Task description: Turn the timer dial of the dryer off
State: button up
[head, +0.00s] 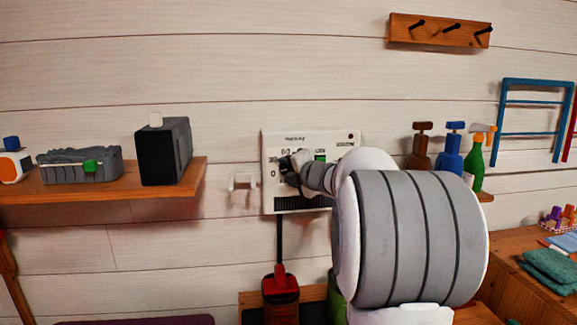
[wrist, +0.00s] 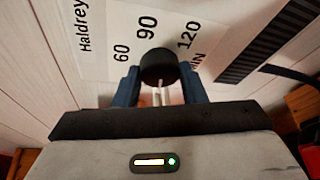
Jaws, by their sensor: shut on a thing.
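The dryer (head: 270,145) is a white wall-mounted panel in the middle of the head view, with printed labels, a small green patch and a dark grille along its bottom. Its round black timer dial (wrist: 158,66) sits between the blue fingertips of my gripper (wrist: 160,82) in the wrist view. My gripper is shut on the dial. The numbers 60, 90 and 120 MIN show around the dial's far side in the wrist view. In the head view my gripper (head: 289,168) and arm cover the dial and part of the panel. I cannot read the dial's pointer setting.
A wooden shelf (head: 190,172) at left holds a black box (head: 164,152) and a grey basket (head: 75,166). A white hook (head: 243,181) is left of the dryer. Spray and pump bottles (head: 449,150) stand at right. A black cord (head: 279,238) hangs below.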

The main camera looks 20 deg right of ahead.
jog(key=shift+n+g+h+p, duration=0.55)
jog(key=shift+n+p, duration=0.25)
jog(key=shift+n, duration=0.5)
jog(key=o, duration=1)
jog(key=shift+r, duration=0.1)
jog(key=v, duration=0.7)
jog(key=shift+s+p, duration=0.35)
jog(key=shift+p, duration=0.05)
